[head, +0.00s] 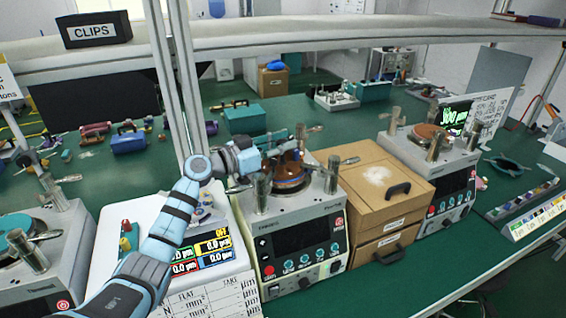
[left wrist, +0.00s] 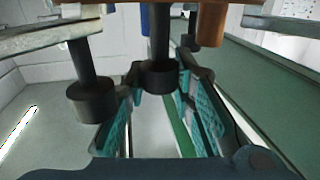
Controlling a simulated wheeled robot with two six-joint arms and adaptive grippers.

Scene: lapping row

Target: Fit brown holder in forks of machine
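The brown holder (head: 290,181) is at the middle machine (head: 300,235), over its round plate between the upright metal posts. My left gripper (head: 282,160) comes in from the left at the holder's top. In the left wrist view, the teal-padded fingers of my left gripper (left wrist: 160,82) flank a dark knob on a stem, which I take as part of the holder, and appear closed on it. Brown parts of the holder (left wrist: 212,25) show at the top edge. A fork bar (left wrist: 45,38) with a black roller lies at left. Whether the holder touches the forks is hidden. My right gripper is out of view.
A wooden drawer box (head: 372,190) stands right of the middle machine. Another machine with a brown disc (head: 430,132) stands beyond it. A white display unit (head: 205,250) lies under my left arm. A shelf beam (head: 340,36) crosses above.

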